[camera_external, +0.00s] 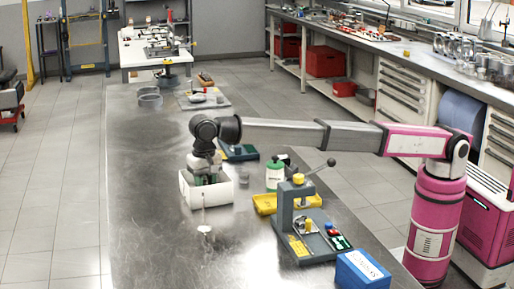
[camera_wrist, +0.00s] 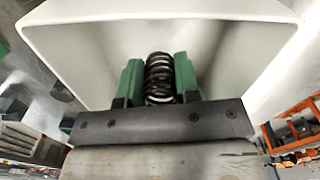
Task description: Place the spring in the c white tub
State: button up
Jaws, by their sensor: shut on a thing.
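My gripper (camera_wrist: 158,82) has two green fingers shut on the spring (camera_wrist: 159,72), a dark metal coil, in the wrist view. The fingers and spring are inside or just over the white tub (camera_wrist: 75,38), whose walls surround them on the far side. In the external view the white tub (camera_external: 188,193) stands on the metal bench, and my gripper (camera_external: 207,178) points down into its opening. The spring is hidden there by the tub and gripper. I cannot tell whether the spring touches the tub floor.
Right of the tub are a green-and-white container (camera_external: 275,175), a yellow tray (camera_external: 265,204) and a grey lever press (camera_external: 287,212). A blue box (camera_external: 362,270) lies at the front right. A thin upright item (camera_external: 204,228) stands in front of the tub. The bench's front left (camera_external: 150,250) is clear.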

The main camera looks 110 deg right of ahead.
jog(key=shift+f, duration=0.9)
jog(key=shift+f, duration=0.15)
jog(key=o, duration=1)
notch_tip(320, 180, up, 12)
